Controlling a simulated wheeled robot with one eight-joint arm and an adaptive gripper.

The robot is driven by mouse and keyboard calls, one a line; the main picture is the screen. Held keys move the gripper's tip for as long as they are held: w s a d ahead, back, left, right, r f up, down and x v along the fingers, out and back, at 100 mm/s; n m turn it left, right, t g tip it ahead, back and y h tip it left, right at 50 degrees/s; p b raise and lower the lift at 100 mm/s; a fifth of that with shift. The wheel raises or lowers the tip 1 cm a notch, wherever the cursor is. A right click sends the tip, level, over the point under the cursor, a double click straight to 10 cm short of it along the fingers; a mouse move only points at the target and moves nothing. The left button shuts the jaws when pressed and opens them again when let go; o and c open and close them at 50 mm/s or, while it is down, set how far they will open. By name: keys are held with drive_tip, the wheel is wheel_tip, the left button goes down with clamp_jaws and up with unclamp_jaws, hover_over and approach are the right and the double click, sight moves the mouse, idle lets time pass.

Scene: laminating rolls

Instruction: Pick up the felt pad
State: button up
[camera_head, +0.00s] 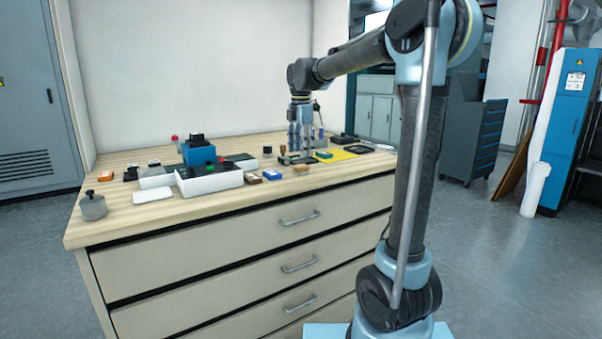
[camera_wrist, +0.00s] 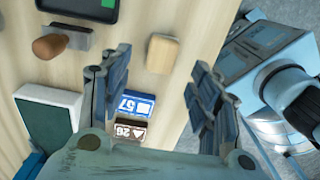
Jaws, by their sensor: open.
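A small tan block with rounded corners, which looks like the felt pad (camera_wrist: 163,53), lies flat on the wooden top. In the head view this pad (camera_head: 301,168) is near the front edge of the top, just in front of my gripper (camera_head: 307,152). In the wrist view my gripper (camera_wrist: 159,65) is open and empty. Its two fingers stand apart on either side of the pad in the picture, and I see no contact. How high the fingertips are above the top is hard to tell.
A brown-handled tool (camera_wrist: 62,43) and a dark green-topped white tray (camera_wrist: 48,118) are to the left. The front edge of the drawer cabinet (camera_head: 250,210) is close.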

sight(301, 165)
drive_tip(key=shift+d+f, duration=0.1)
drive_tip(key=shift+f, duration=3.3)
drive_tip(key=shift+s, duration=0.1)
drive_tip(key=c, duration=1.1)
